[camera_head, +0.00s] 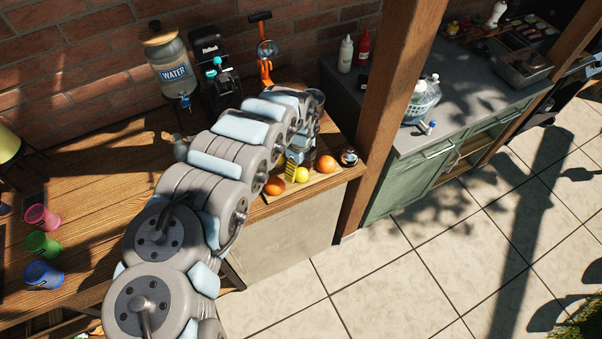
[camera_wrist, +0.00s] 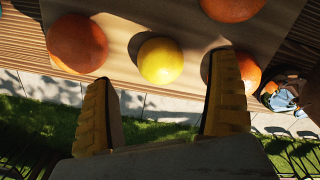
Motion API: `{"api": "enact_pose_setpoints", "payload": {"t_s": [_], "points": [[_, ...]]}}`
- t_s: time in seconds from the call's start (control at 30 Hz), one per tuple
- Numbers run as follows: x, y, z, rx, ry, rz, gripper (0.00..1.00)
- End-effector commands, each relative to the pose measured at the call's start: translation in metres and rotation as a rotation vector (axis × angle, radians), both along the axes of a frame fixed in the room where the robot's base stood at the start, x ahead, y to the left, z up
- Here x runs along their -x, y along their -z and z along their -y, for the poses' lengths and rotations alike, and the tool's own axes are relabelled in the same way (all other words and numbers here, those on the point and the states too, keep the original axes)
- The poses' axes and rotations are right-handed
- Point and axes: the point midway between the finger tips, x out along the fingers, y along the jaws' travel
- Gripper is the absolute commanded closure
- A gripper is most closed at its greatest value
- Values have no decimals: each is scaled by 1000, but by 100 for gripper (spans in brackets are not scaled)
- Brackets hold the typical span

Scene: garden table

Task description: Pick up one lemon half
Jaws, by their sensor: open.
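A yellow lemon piece (camera_head: 303,174) sits on the cutting board between orange fruits near the table's front edge. In the wrist view, the lemon (camera_wrist: 160,61) shows as a rounded yellow dome, and no cut face is visible. My gripper (camera_wrist: 161,72) is open and empty. Its two yellow fingers are spread wide, with the lemon between and just beyond their tips in the picture. In the head view, my gripper (camera_head: 293,163) is partly hidden by my arm and is right beside the lemon. Contact between the fingers and the lemon does not show.
Orange fruits lie close by: one at the left (camera_wrist: 77,43), one at the top (camera_wrist: 232,7), and one behind the right finger (camera_wrist: 250,71). They rest on the cutting board (camera_wrist: 115,24). A small metallic item (camera_head: 348,157) stands right of the board. The wooden post (camera_head: 385,110) rises nearby.

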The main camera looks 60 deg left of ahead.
Motion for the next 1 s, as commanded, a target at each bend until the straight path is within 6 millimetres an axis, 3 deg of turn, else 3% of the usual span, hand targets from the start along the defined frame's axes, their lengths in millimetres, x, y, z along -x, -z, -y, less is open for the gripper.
{"api": "enact_pose_setpoints", "payload": {"t_s": [0.43, 0.83, 0.87, 1.0], "points": [[-2, 33, 3, 2, 0, 2, 10], [-1, 37, 2, 0, -1, -1, 10], [-1, 37, 2, 0, -1, -1, 14], [-1, 37, 2, 0, -1, -1, 55]]}}
